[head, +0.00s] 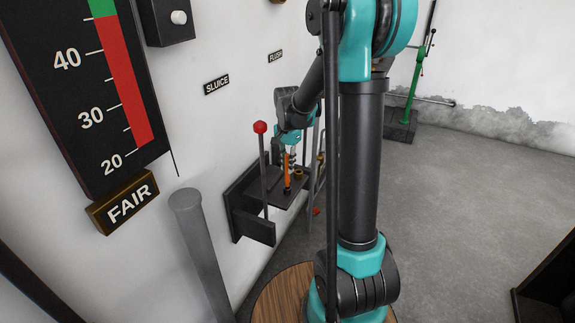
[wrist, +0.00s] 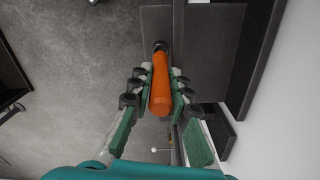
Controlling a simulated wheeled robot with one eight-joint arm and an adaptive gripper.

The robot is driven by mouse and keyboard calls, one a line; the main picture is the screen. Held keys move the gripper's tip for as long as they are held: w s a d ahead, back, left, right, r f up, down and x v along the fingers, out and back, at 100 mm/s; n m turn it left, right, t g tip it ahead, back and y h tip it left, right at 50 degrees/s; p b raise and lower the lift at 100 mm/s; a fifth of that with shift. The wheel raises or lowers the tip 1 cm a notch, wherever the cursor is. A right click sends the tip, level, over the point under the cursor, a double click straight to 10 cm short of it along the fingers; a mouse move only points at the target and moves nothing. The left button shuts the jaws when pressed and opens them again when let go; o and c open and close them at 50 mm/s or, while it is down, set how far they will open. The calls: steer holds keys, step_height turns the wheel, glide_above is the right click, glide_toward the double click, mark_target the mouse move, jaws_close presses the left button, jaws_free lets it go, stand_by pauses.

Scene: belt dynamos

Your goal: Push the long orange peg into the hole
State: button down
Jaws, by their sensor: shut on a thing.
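The long orange peg (wrist: 160,82) lies between the fingers of my gripper (wrist: 160,88), which is shut on it. In the wrist view its far end meets a dark round collar (wrist: 160,46) on the dark shelf plate (wrist: 157,22). In the head view the peg (head: 286,172) stands roughly upright over the shelf (head: 268,193), below my gripper (head: 289,150). Its lower end is at or in a dark collar there. The hole's inside is hidden, so I cannot tell how deep the peg sits.
A red-knobbed lever (head: 260,127) rises beside the shelf, left of the peg. A small brass ring (head: 298,174) sits right of the peg. A grey post (head: 195,240) stands nearer, by the wall. Open floor (head: 470,200) lies to the right.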

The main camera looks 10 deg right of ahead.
steer(key=shift+f, duration=0.65)
steer(key=c, duration=1.3)
jaws_free()
steer(key=shift+c, duration=0.2)
step_height(320, 180, up, 12)
steer(key=shift+c, duration=0.4)
